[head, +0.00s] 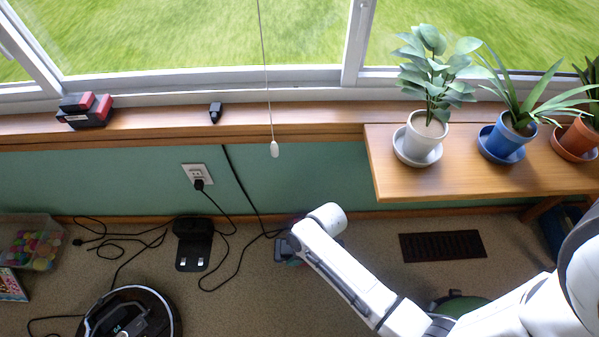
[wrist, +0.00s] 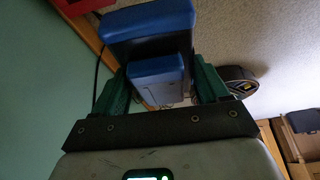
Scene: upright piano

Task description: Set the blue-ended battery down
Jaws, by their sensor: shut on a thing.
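The blue-ended battery (wrist: 151,24) is a dark, stepped block with blue faces on its larger and smaller parts. It fills the upper middle of the wrist view. My gripper (wrist: 160,86) has green fingers, one on each side of the battery, and is shut on it. In the head view my white arm reaches down toward the wall below the window and hides most of the gripper. A small dark-blue and grey part (head: 285,250) shows beside my wrist, above the floor; I cannot tell whether it is battery or gripper. What lies directly under the battery is hidden.
A wooden sill (head: 300,118) holds a red-and-black battery (head: 86,111) and a small black plug (head: 215,112). Potted plants stand on a wooden shelf (head: 470,180) at right. Cables, a charging dock (head: 193,243) and a round robot vacuum (head: 130,314) lie on the floor. The middle sill is clear.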

